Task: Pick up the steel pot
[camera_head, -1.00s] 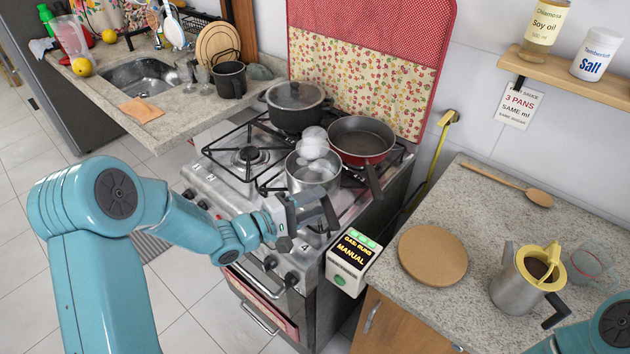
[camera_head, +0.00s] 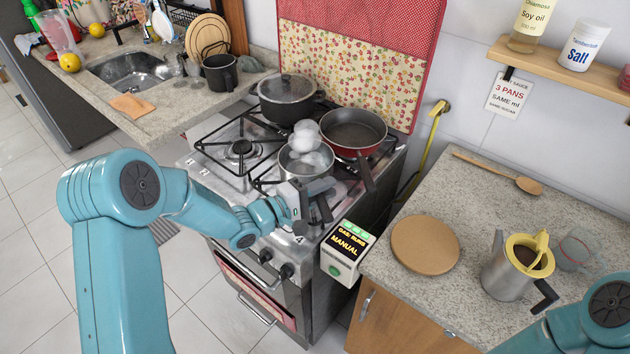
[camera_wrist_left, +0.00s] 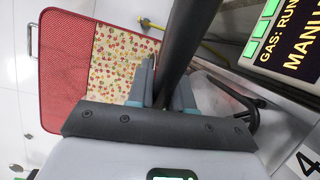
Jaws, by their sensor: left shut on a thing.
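The steel pot (camera_head: 305,172) stands on the front right part of the stove, with white, round puffs like steam above it. My left gripper (camera_head: 317,207) is at the near side of the pot and is shut on its dark handle. In the left wrist view the dark handle (camera_wrist_left: 182,45) runs between the two fingers (camera_wrist_left: 162,88). The gripper hides part of the handle, and I cannot tell whether the pot's base is off the grate. My right arm shows at the lower right; its gripper is out of view.
A lidded dark pot (camera_head: 287,100) and a red frying pan (camera_head: 353,130) stand close behind on the stove (camera_head: 215,175). A gas display box (camera_head: 345,252) is at the stove's right front. The right counter holds a round board (camera_head: 425,245) and a metal jug (camera_head: 508,278).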

